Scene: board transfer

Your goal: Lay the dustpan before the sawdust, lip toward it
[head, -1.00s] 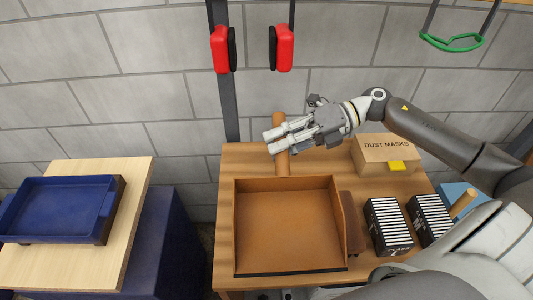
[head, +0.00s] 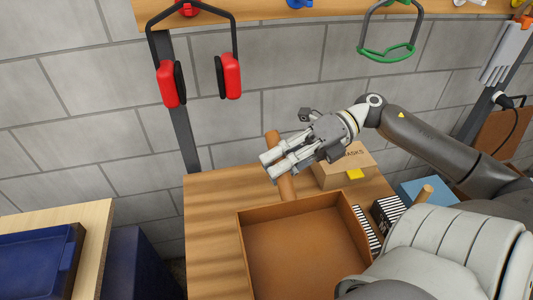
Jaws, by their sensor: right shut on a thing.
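The brown dustpan (head: 300,248) is in the lower middle of the head view, over the wooden table (head: 212,215). Its open tray faces me and its round handle (head: 286,187) points toward the wall. My right gripper (head: 272,169) is shut on the handle. I cannot tell whether the pan touches the table. The pan's near end is cut off by the picture's lower edge. No sawdust shows. My left gripper is not in view.
A blue tray (head: 35,262) lies on a pale board (head: 90,218) at left. Red ear muffs (head: 229,75) hang above. The table's left part is bare.

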